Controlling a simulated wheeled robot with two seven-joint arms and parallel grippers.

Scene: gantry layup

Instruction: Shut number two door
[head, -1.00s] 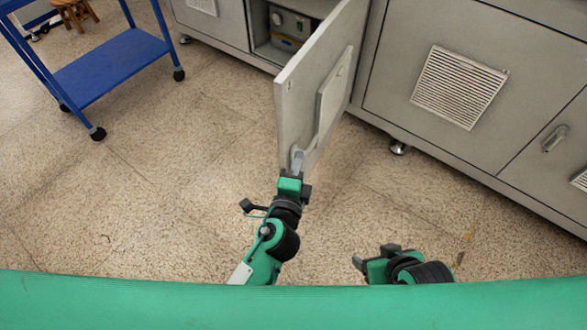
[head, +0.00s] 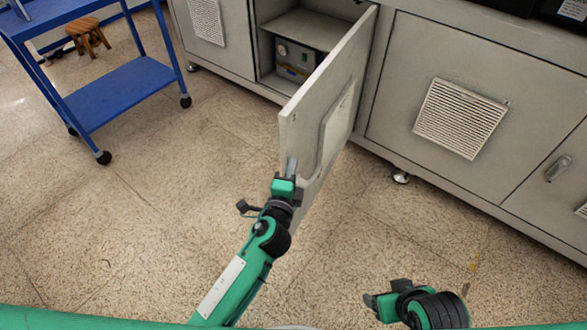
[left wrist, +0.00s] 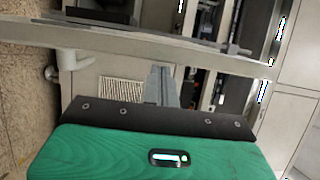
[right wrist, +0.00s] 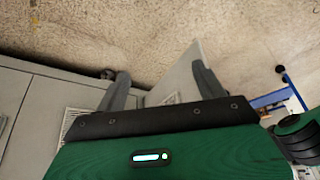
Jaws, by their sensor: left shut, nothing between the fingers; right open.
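A grey cabinet door (head: 322,112) stands wide open toward me in the head view. It is hinged at its right, and its vented face is turned to the right. In the left wrist view the shut fingers (left wrist: 163,85) point at the pale door panel (left wrist: 150,42). My right gripper (head: 372,301) is open and empty, low and apart from the door, which also shows in the right wrist view (right wrist: 178,82).
The open compartment (head: 290,28) holds a grey instrument (head: 294,56). Closed vented doors stand on both sides, one at the right (head: 460,110). A blue cart (head: 120,92) and a wooden stool (head: 88,38) are at the left. The speckled floor before the cabinets is clear.

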